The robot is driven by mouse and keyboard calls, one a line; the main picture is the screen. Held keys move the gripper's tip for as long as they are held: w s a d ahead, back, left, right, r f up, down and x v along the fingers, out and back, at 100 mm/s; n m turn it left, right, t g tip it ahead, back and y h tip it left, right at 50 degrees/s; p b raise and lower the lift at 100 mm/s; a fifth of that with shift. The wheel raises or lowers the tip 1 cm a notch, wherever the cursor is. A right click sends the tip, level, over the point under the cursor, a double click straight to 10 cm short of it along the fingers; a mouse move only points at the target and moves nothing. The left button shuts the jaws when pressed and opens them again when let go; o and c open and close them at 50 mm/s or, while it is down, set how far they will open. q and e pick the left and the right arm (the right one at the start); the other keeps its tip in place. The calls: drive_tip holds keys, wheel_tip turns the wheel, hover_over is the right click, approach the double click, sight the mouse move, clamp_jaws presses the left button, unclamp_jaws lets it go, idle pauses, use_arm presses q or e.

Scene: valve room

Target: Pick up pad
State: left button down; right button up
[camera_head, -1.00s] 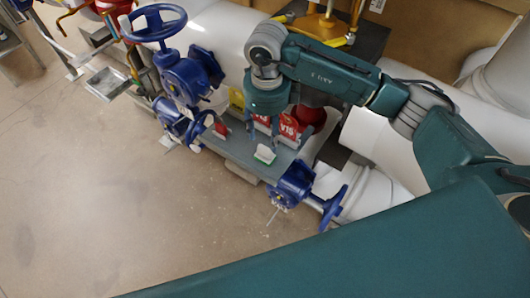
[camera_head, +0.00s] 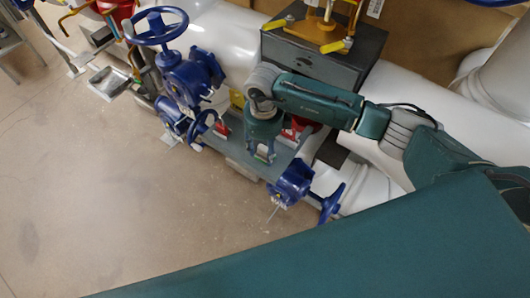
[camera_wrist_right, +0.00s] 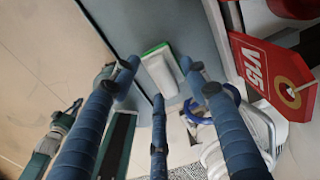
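The pad (camera_wrist_right: 160,70), white with a green edge, lies on a grey platform (camera_wrist_right: 142,22) in the right wrist view. My right gripper (camera_wrist_right: 159,82) is over it, with its blue fingers spread and the pad showing between the fingertips. I see no finger closed on it. In the head view my right gripper (camera_head: 264,157) points down over the same platform (camera_head: 235,151), and the pad is mostly hidden by the fingers. My left gripper is not in view.
White pipes (camera_head: 405,90) run behind. Open floor (camera_head: 90,190) lies at left.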

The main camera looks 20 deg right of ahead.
sight(264, 150)
clamp_jaws()
drive_tip(key=shift+r, duration=0.1)
wheel_tip(264, 150, up, 20)
drive_tip(key=b, duration=0.4)
